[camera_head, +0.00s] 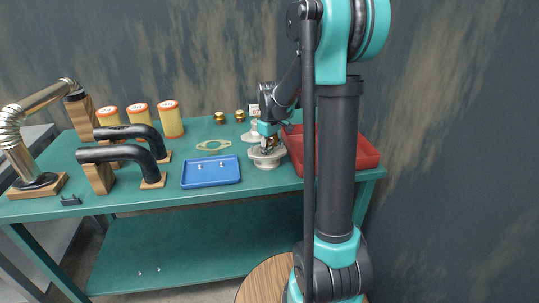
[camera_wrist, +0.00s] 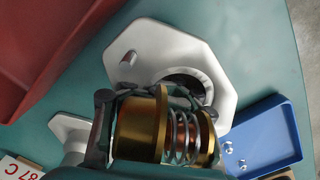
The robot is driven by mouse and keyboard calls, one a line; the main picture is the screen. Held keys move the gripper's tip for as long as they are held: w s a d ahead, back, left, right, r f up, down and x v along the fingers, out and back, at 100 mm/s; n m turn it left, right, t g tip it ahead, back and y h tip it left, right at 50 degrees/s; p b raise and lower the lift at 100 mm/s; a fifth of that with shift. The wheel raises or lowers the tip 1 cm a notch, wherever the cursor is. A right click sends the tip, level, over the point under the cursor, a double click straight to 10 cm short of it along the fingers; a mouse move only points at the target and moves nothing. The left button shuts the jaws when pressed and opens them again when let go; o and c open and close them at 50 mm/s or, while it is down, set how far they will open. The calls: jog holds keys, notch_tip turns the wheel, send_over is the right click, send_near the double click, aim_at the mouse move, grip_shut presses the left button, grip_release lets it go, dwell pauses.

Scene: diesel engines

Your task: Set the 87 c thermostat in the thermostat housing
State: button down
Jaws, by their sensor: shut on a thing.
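My gripper (camera_head: 266,134) is over the thermostat housing (camera_head: 268,160) near the front edge of the bench. In the wrist view it is shut on a brass thermostat (camera_wrist: 143,128) with a coil spring. The housing also shows there as a pale octagonal flange (camera_wrist: 160,48) with a round dark opening and a short stud. The thermostat lies in front of the opening's near part and hides it. I cannot tell whether the two touch.
A red bin (camera_head: 367,152) is right of the housing, partly behind my arm. A blue tray (camera_head: 211,172) with small screws is left of it. Two brass thermostats (camera_head: 219,118) (camera_head: 239,116) and a gasket (camera_head: 213,145) lie behind. Black pipes (camera_head: 120,153) and filters (camera_head: 170,120) stand further left.

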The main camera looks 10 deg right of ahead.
aim_at(270, 140)
jog(key=shift+s+f, duration=0.1)
jog(key=shift+f, duration=0.6)
dwell(0.3)
jog(key=c, duration=1)
grip_release()
jog(key=shift+d, duration=0.1)
jog(key=c, duration=0.4)
jog(key=shift+o, duration=0.9)
jog(key=shift+w+d+r, duration=0.15)
jog(key=shift+w+r, duration=0.2)
jog(key=shift+r, duration=0.3)
jog(key=o, duration=0.4)
jog(key=shift+r, duration=0.5)
jog(key=shift+o, duration=0.2)
jog(key=shift+r, duration=2.7)
jog(key=shift+s, duration=0.2)
